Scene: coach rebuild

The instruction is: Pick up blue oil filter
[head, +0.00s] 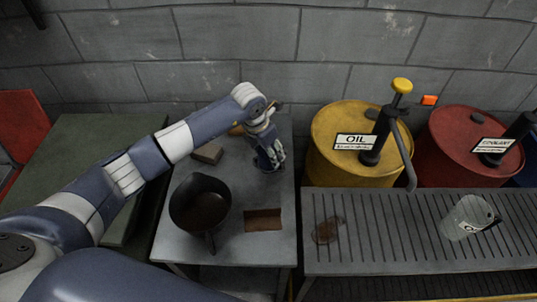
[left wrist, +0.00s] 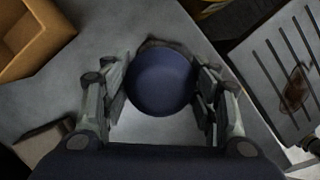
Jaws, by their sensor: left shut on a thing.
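My left gripper (head: 271,143) is over the back right part of the metal table (head: 235,248). It is shut on the blue oil filter (head: 266,162), which is mostly covered by the fingers in the head view. In the left wrist view the filter's round dark blue end (left wrist: 161,82) sits between the two fingers of my left gripper (left wrist: 161,90). I cannot tell whether the filter touches the tabletop. My right gripper is not in view.
On the table are a black pan (head: 203,205), a brown rectangle (head: 263,220) and a grey-brown block (head: 208,153). A tan box (left wrist: 30,35) shows in the left wrist view. A yellow oil drum (head: 345,165) and a slatted bench (head: 400,240) stand to the right.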

